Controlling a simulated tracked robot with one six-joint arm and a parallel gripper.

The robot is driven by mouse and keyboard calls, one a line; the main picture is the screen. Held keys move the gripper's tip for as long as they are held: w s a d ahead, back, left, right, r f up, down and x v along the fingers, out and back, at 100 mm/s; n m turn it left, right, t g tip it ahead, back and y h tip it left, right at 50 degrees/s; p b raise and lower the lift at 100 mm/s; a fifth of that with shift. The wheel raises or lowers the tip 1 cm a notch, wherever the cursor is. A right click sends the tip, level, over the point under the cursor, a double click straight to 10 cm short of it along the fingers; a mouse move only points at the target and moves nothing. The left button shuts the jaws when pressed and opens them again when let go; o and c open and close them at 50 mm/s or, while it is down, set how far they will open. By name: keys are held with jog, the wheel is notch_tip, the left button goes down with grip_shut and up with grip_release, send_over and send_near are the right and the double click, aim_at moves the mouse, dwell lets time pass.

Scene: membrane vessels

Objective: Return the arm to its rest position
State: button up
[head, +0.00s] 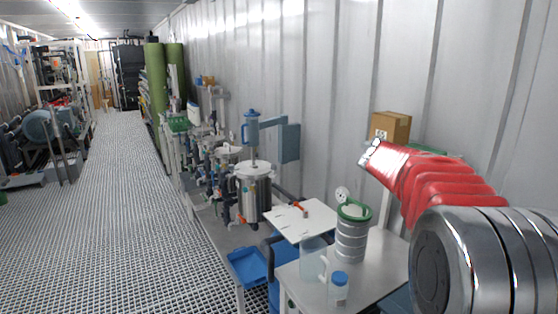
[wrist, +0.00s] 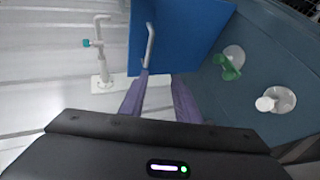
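My gripper (wrist: 160,80) shows in the wrist view as two purple fingers reaching up from a dark housing. The fingers stand apart, with a gap between their tips and nothing seen held in it. A white bar-shaped handle (wrist: 150,46) on a blue panel (wrist: 190,35) lies in line with the left fingertip. I cannot tell whether they touch. In the head view my arm enters from the right, and the gripper fingers cannot be made out there.
In the head view a bench (head: 382,262) carries a green-rimmed metal canister (head: 351,240), a clear jug (head: 312,262) and a blue-capped bottle (head: 338,290). A cardboard box (head: 391,126) sits by the wall. A steel vessel (head: 253,195) stands behind.

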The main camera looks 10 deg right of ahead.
jog(key=a+f+n+t+y, duration=0.25)
jog(key=a+f, duration=0.25)
jog(key=f, duration=0.3)
jog(key=a+f+n+t+y, duration=0.2)
jog(key=a+f+n+t, duration=0.2)
jog(key=a+f, duration=0.25)
jog(key=s+a+n+t+y, duration=0.1)
jog(key=s+a+t, duration=0.3)
jog(key=a, duration=0.6)
jog(key=s+a+f+n+t+y, duration=0.1)
jog(key=s+a+t+y, duration=0.3)
jog(key=a, duration=0.6)
jog(key=shift+s+a+f+n+y, duration=0.25)
jog(key=shift+s+a+n+y, duration=0.1)
jog(key=shift+s, duration=0.1)
jog(key=shift+s, duration=0.1)
